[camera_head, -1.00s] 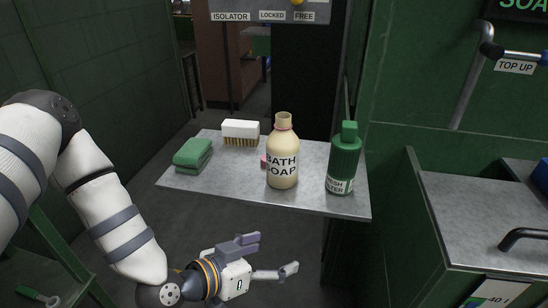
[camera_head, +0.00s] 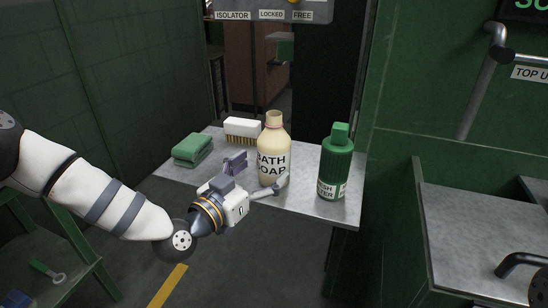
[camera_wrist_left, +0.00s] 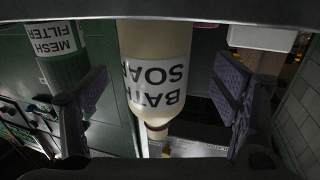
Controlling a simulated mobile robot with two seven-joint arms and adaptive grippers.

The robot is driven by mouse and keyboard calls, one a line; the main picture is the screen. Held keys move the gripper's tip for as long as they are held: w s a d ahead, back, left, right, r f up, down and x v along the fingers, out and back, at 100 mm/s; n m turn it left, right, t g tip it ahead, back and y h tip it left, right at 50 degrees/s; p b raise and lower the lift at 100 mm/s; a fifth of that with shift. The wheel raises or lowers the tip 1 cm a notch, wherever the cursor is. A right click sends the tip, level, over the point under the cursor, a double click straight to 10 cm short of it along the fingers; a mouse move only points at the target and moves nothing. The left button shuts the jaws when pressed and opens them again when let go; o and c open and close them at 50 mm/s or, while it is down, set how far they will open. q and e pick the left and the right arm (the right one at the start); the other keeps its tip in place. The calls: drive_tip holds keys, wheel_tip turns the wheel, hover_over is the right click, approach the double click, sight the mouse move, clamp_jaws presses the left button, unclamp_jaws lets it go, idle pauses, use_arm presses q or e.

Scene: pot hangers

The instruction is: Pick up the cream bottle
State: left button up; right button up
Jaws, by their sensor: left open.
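The cream bottle (camera_head: 273,142), labelled "BATH SOAP", stands upright on the metal shelf (camera_head: 312,208). My left gripper (camera_head: 259,173) is open at the front of the bottle, its fingers spread toward either side of it. In the left wrist view the cream bottle (camera_wrist_left: 158,45) appears upside down between the open fingers of the left gripper (camera_wrist_left: 158,95), with a gap on each side. The right finger overlaps the bottle's lower right in the head view. My right gripper is not in view.
A green bottle (camera_head: 336,160) labelled "MESH FILTER" stands to the right of the cream bottle. The wall (camera_head: 395,110) bounds the right side.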

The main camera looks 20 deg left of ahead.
sight(274, 160)
use_arm(q)
drive_tip(key=x, duration=0.4)
drive_tip(key=shift+w+d, duration=0.25)
drive_tip(key=shift+w, duration=0.05)
drive_tip(key=shift+r, duration=0.1)
drive_tip(key=c, duration=1.7)
